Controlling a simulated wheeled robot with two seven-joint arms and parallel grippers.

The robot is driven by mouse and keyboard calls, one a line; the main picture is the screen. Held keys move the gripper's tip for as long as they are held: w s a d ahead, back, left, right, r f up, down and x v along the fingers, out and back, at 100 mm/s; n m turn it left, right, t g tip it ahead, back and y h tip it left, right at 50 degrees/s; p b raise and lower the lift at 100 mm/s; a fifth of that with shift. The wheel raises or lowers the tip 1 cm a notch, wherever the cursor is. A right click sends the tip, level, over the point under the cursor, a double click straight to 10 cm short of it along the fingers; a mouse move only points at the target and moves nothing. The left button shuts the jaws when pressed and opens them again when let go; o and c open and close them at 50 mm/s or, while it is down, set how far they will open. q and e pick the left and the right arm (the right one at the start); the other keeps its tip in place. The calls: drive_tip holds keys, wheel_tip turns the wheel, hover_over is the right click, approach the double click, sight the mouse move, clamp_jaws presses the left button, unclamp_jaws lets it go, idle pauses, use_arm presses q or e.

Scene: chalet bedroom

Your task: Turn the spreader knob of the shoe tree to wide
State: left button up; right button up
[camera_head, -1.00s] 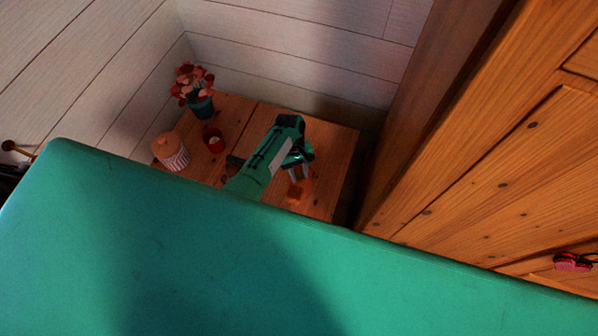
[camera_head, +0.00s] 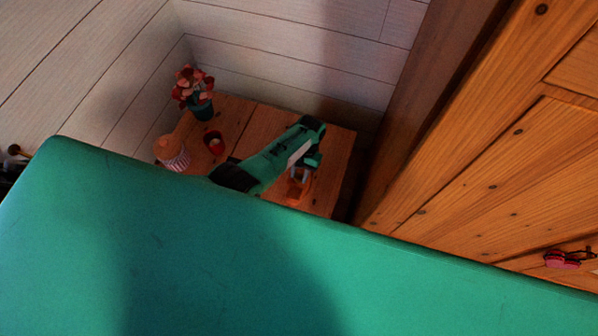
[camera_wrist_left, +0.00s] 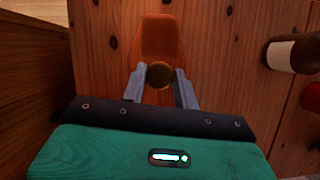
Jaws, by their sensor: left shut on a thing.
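The shoe tree (camera_wrist_left: 162,38) is an orange-brown wooden piece on the plank top; it shows small in the head view (camera_head: 296,195). Its round brass-coloured knob (camera_wrist_left: 159,75) faces the wrist camera. My left gripper (camera_wrist_left: 159,78) has one grey finger on each side of the knob and is shut on it. In the head view my left gripper (camera_head: 301,174) reaches down over the shoe tree and partly hides it. The knob cannot be made out there, and I see no setting marks. My right gripper is not in view.
A dark brown cylinder with a white band (camera_wrist_left: 291,53) lies right of the shoe tree. A wooden wardrobe (camera_head: 490,170) closes the right side.

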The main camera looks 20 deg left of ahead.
use_arm(q)
drive_tip(key=shift+r+m+y, duration=0.1)
drive_tip(key=shift+m+y, duration=0.3)
drive_tip(key=shift+m, duration=0.6)
drive_tip(key=m+y+p, duration=0.1)
drive_tip(key=m, duration=0.2)
drive_tip(key=shift+d+t, duration=0.1)
drive_tip(key=shift+t, duration=0.2)
drive_tip(key=shift+s+m+t+y+p, duration=0.1)
drive_tip(key=shift+m+t+y+p, duration=0.3)
drive_tip(key=shift+m, duration=0.8)
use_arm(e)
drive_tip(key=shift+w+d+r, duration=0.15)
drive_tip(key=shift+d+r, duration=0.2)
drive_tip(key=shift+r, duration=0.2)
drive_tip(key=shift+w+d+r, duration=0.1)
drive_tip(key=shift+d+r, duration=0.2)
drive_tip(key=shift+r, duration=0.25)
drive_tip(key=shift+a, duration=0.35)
use_arm(q)
drive_tip(key=o, duration=0.9)
drive_tip(key=shift+o, duration=0.3)
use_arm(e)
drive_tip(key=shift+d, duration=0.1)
use_arm(q)
drive_tip(key=shift+d, duration=0.1)
